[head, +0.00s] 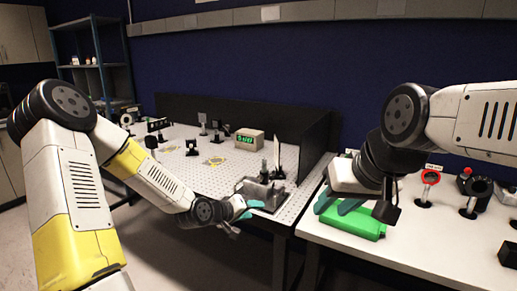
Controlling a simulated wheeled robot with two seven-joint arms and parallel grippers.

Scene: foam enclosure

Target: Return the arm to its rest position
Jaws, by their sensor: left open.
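My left arm comes in from the left, reaching over the front right corner of the perforated table. My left gripper (241,215) is open, its teal fingertips apart, beside a grey clear-sided fixture (262,192) on that table. I see nothing held in it. My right arm comes in from the right, bent down over the white table. My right gripper (337,204), with teal fingers, is just above or against a green case (352,222). I cannot tell whether it touches the case or how far its jaws are apart.
The perforated table (225,172) carries a box with a green display (249,139) and several small black mounts, with black panels behind. A gap separates the tables.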

